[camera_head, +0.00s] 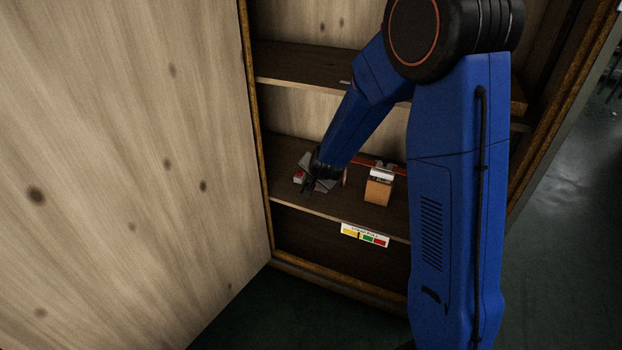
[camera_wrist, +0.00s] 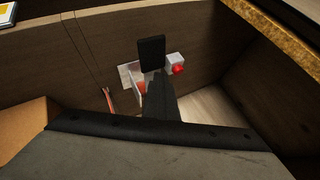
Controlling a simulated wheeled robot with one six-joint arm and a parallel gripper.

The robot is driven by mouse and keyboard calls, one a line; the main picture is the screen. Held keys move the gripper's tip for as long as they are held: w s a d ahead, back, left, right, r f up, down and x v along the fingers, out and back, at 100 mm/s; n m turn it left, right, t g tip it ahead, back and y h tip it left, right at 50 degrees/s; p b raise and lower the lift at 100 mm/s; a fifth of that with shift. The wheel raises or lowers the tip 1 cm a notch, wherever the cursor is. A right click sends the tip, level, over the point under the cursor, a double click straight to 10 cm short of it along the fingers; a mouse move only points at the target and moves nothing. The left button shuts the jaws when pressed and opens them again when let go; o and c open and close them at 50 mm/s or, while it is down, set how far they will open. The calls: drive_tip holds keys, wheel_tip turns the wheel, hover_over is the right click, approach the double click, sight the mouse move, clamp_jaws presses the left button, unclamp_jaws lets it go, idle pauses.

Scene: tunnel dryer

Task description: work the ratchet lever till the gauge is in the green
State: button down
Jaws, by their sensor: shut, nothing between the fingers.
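In the wrist view, my gripper (camera_wrist: 153,72) is shut and empty, in front of the ratchet's pale metal plate (camera_wrist: 128,76). I cannot clearly make out the lever or whether the fingers touch it. The gauge (camera_head: 365,235) is a white strip on the shelf's front edge, with yellow, green and red fields from left to right. A dark mark shows near the yellow-green border; I cannot read it surely.
The box (camera_wrist: 24,130) also shows in the wrist view. A wooden door panel (camera_head: 120,150) fills the left. Another shelf (camera_head: 300,68) lies above; cabinet side walls close in the space.

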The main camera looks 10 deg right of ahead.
drive_tip(key=shift+s+a+f, duration=0.1)
drive_tip(key=shift+s+f, duration=0.15)
drive_tip(key=shift+f, duration=0.25)
drive_tip(key=shift+r, duration=0.1)
idle(0.3)
drive_tip(key=shift+a+r, duration=0.1)
drive_tip(key=shift+r, duration=0.55)
drive_tip(key=shift+w+r, duration=0.2)
drive_tip(key=shift+r, duration=1.3)
